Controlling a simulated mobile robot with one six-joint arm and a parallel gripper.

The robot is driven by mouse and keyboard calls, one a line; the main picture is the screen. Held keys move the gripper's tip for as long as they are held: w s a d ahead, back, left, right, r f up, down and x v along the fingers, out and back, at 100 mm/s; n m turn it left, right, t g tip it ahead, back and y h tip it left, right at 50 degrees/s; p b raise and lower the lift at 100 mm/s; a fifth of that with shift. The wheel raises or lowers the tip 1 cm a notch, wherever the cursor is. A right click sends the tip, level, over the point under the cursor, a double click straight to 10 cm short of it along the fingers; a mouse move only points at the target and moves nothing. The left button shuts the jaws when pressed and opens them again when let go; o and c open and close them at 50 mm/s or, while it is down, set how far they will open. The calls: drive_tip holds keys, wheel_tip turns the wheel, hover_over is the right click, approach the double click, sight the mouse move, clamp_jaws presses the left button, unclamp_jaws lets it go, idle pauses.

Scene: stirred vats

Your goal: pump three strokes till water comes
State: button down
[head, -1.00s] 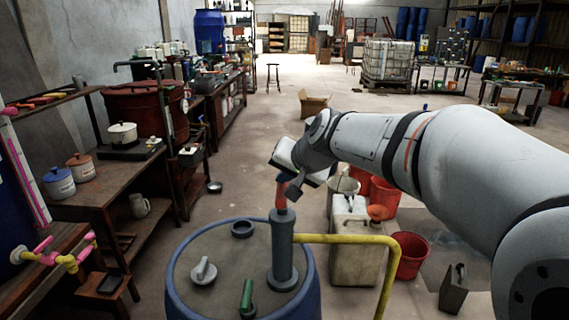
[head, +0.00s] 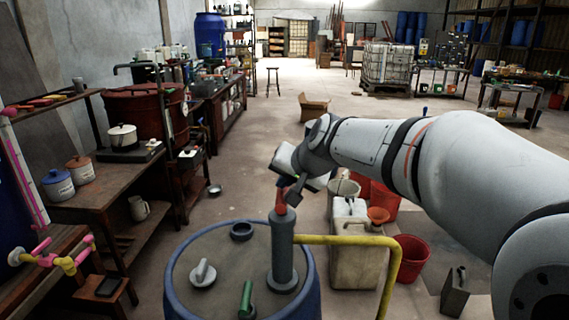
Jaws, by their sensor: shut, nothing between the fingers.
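A grey hand pump (head: 283,255) stands upright on the lid of a blue drum (head: 172,292) at the bottom centre. A short red piece (head: 281,203), which looks like the pump's handle, sticks up from its top. A yellow pipe (head: 345,241) runs right from the pump and bends down out of the picture. No water shows on the visible pipe; its end is out of view. My gripper (head: 293,192) is shut and empty at the top of the red piece; whether they touch I cannot tell. The fingertips are small and partly hidden.
The lid also carries a grey tap-like fitting (head: 203,272), a green handle (head: 246,296) and a dark ring (head: 242,231). A pale canister (head: 355,262) and red buckets (head: 412,258) stand at right. A workbench (head: 85,205) is at left. The floor behind is mostly clear.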

drive_tip(key=shift+f+b, duration=0.3)
drive_tip(key=shift+f, duration=0.25)
drive_tip(key=shift+r, duration=0.1)
wheel_tip(320, 180, up, 8)
drive_tip(key=p, duration=0.5)
drive_tip(key=shift+p, duration=0.4)
idle(0.4)
wheel_tip(320, 180, up, 6)
drive_tip(key=p, duration=0.4)
hover_over(285, 192)
drive_tip(key=shift+s, duration=0.1)
idle(2.6)
wheel_tip(285, 192, up, 2)
drive_tip(key=p, duration=0.9)
drive_tip(key=shift+r, duration=0.2)
